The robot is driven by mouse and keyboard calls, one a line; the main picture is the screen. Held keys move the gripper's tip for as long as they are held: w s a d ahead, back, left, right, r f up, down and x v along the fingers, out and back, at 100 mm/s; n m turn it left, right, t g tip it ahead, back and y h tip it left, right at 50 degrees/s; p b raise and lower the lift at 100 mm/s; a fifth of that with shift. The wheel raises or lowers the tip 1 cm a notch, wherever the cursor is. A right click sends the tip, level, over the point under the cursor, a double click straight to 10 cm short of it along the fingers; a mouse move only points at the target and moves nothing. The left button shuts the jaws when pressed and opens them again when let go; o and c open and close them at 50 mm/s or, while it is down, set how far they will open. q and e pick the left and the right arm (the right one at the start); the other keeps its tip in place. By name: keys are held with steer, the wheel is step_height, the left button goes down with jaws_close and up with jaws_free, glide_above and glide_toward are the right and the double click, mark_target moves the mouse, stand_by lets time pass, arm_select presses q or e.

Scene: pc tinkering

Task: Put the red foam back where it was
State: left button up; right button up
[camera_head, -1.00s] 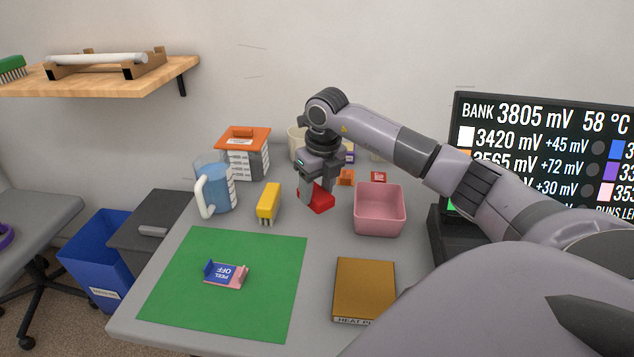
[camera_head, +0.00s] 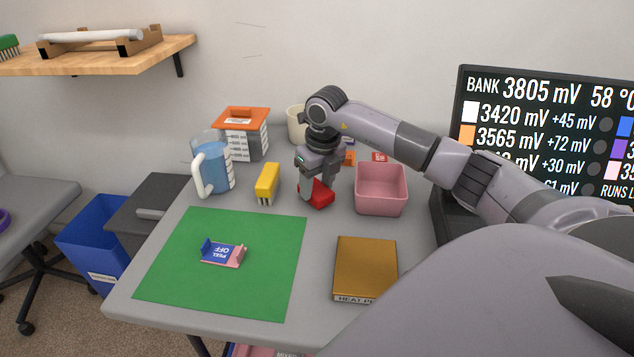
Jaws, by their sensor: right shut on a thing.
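The red foam (camera_head: 321,198) is a small red block at the back middle of the grey table, left of the pink bin. My right gripper (camera_head: 315,190) reaches down over it from above and is shut on it. The gripper's fingers hide part of the foam. I cannot tell whether the foam rests on the table or is slightly raised. My left gripper is not in view.
A pink bin (camera_head: 380,208) stands close right of the foam, a yellow brush-like block (camera_head: 267,184) to its left. A blue pitcher (camera_head: 218,172), a green mat (camera_head: 185,285), a brown heat plate (camera_head: 365,266) and a monitor (camera_head: 540,130) stand around. Bare table lies in front of the foam.

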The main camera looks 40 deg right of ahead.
steer(key=shift+f, duration=0.35)
steer(key=o, duration=1)
steer(key=shift+c, duration=0.2)
steer(key=o, duration=0.6)
